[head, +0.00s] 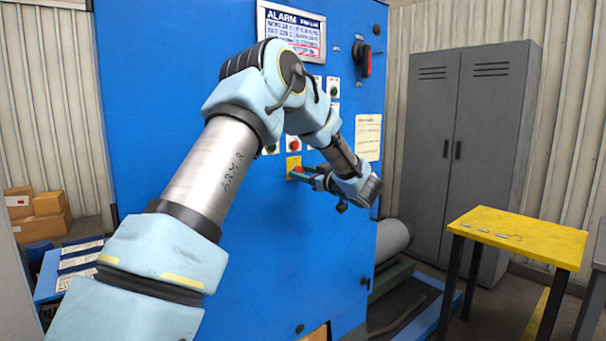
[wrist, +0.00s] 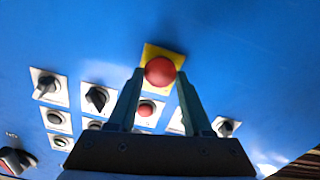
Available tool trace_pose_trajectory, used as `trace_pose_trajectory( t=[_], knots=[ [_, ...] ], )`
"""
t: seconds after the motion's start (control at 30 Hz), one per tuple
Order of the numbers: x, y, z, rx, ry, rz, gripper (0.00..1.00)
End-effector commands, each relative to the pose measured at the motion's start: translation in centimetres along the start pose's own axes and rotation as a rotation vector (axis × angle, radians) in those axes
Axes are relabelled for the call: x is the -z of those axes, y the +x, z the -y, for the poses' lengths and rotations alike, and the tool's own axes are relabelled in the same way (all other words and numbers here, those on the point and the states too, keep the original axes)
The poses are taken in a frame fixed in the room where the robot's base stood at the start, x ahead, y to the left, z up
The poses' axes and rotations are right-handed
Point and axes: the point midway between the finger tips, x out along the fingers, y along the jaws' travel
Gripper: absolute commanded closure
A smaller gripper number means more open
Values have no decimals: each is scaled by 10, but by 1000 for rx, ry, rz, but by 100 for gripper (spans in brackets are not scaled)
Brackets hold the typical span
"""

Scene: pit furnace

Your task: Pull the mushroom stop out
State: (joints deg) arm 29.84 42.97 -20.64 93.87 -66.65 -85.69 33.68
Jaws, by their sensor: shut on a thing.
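The mushroom stop (wrist: 160,71) is a red round head on a yellow square plate (wrist: 177,52) on the blue panel. In the head view the mushroom stop (head: 297,169) shows small at the panel's middle, with its yellow plate (head: 290,161) around it. My gripper (wrist: 160,76) is at the mushroom stop, one finger on each side of the red head, and shut on it. In the head view my gripper (head: 301,173) reaches the stop from the right. I cannot tell from the pictures whether the head is pressed in or out.
A smaller red button (wrist: 146,108) and several black knobs, such as this knob (wrist: 97,98), sit close by on the panel. A grey cabinet (head: 470,150) and a yellow table (head: 520,235) stand at the right.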

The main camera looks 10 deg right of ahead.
Motion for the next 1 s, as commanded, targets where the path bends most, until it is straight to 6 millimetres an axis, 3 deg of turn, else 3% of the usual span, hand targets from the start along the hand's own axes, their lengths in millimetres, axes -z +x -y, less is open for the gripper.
trace_pose_trajectory(
  t=[0.6, 0.63, 0.9, 1.0],
  knots=[
    [0, -12, 0, 0, 1, 1, 100],
    [-1, -12, 0, 0, 1, 1, 49],
    [0, -12, 0, 0, 0, 1, 19],
    [0, -11, 0, 0, 0, 1, 19]
  ],
)
